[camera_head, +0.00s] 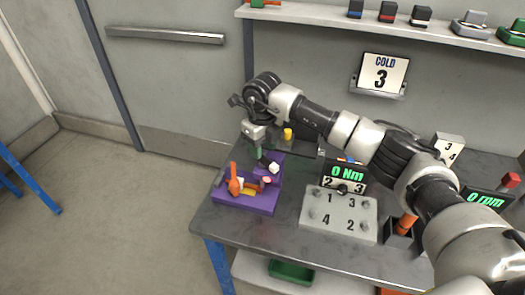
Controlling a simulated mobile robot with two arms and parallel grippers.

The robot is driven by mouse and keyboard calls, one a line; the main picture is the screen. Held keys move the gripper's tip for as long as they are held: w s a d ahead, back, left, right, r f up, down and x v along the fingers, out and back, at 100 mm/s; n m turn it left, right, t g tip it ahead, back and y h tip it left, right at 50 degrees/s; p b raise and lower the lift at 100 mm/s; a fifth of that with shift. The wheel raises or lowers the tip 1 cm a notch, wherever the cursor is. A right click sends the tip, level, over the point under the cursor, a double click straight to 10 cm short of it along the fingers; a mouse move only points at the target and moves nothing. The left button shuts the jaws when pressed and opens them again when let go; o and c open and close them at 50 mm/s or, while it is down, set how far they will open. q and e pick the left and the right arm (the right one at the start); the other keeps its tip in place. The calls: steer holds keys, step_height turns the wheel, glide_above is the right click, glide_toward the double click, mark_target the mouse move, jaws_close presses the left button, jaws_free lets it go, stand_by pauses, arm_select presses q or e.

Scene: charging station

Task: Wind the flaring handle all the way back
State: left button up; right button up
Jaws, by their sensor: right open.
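A purple fixture (262,201) stands at the left end of the grey workbench (281,217). An orange handle (234,180) rises from its left side. I cannot tell for sure whether this is the flaring handle. Smaller white, red and yellow parts sit on the fixture. My right arm reaches across from the right, and my right gripper (261,158) points down over the back of the fixture. It is open, close to the white part (273,168). The gap between fingers and parts is too small to judge. My left gripper is out of view.
A grey numbered block (338,226) stands right of the fixture, below a display reading 0 Nm (346,172). A yellow piece (288,134) stands behind the gripper.

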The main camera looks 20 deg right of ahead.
mark_target(262, 162)
steer(key=shift+f, duration=1.6)
steer(key=shift+c, duration=0.2)
jaws_close()
